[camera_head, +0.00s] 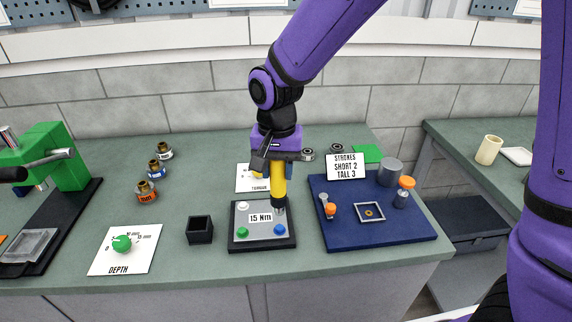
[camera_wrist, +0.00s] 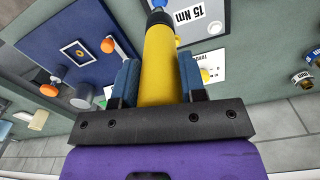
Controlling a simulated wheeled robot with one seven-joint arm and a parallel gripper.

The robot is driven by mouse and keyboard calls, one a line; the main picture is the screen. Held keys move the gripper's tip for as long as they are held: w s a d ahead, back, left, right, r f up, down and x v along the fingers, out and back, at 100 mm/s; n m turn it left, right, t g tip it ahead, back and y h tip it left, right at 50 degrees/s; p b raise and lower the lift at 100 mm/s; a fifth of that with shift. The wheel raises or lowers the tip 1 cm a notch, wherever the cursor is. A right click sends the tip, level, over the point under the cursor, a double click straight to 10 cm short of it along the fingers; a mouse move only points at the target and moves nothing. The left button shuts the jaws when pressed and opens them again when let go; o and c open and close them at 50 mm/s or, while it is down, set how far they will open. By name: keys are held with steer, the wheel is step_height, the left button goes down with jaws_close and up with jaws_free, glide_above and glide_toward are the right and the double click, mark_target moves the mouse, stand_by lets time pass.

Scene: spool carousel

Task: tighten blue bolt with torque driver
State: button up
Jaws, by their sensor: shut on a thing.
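The yellow torque driver (camera_head: 279,184) hangs roughly upright in my gripper (camera_head: 275,168), tip down over the back right part of the grey bolt plate (camera_head: 263,243). The plate's label reads 15 Nm. The blue bolt (camera_head: 280,229) is at the plate's front right, just in front of the driver's tip in the head view. In the wrist view my gripper (camera_wrist: 158,78) has its blue fingers shut on the driver's yellow body (camera_wrist: 158,65). The blue bolt (camera_wrist: 157,4) shows at the top edge, just beyond the dark tip. The plate's back right corner is partly hidden by the driver.
A green bolt (camera_head: 242,231) and a white bolt (camera_head: 242,206) sit on the plate's left side. A black open box (camera_head: 200,230) stands to its left. A blue board (camera_head: 340,239) with orange-topped parts and a sign lies close on the right. A TORQUE card (camera_head: 246,184) lies behind.

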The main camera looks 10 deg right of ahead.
mark_target(279, 189)
steer(key=shift+f, duration=2.65)
steer(key=shift+d+f, duration=0.1)
steer(key=shift+f, duration=0.15)
stand_by(0.5)
steer(key=shift+r, duration=2.55)
